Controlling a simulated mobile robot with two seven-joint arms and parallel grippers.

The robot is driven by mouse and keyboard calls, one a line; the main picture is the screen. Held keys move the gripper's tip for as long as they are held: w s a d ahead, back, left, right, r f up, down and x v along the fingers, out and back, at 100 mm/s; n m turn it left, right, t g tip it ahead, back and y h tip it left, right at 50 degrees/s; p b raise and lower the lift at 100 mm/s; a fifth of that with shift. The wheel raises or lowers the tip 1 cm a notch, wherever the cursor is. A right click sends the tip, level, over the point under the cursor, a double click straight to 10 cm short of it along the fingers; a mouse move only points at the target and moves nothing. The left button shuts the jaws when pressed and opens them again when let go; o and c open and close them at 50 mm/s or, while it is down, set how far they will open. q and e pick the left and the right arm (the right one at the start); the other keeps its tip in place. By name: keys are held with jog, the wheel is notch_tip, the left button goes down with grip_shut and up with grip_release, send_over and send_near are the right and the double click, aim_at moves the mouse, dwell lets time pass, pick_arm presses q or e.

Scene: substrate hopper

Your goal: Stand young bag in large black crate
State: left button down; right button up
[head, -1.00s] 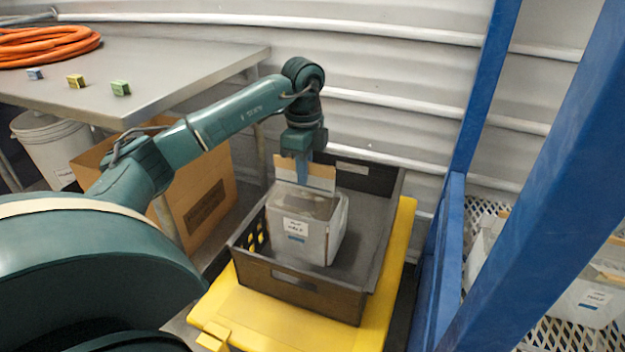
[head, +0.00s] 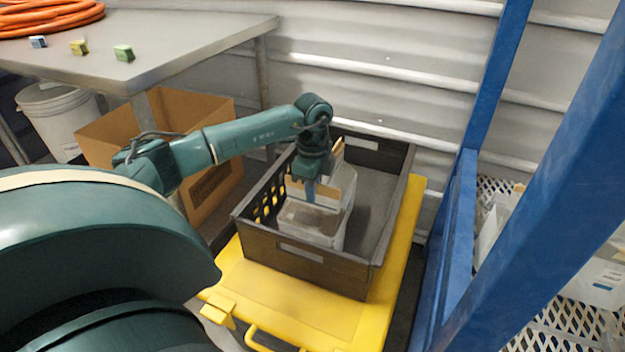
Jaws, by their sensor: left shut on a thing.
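A pale, translucent bag (head: 322,226) with a tan and white header strip stands roughly upright in the large black crate (head: 310,268), toward its left front. The crate's front wall hides the bag's lower part, so I cannot see whether it touches the floor. My left gripper (head: 316,192) points down into the crate and is shut on the bag at its header. The right part of the crate floor is bare. My right gripper is not in view.
The crate sits on a yellow lid (head: 290,308). A blue post frame (head: 468,210) stands at right, with more bags (head: 592,275) on a perforated shelf. A cardboard box (head: 165,135) and a metal table (head: 180,45) lie at left.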

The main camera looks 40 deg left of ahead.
pick_arm(q)
jog(key=shift+w, duration=0.1)
dwell(0.3)
jog(key=c, duration=1.5)
grip_release()
jog(key=shift+f, duration=0.2)
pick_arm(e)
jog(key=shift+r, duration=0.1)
pick_arm(q)
notch_tip(320, 180, up, 11)
jog(key=p, duration=0.3)
jog(key=shift+r, duration=0.6)
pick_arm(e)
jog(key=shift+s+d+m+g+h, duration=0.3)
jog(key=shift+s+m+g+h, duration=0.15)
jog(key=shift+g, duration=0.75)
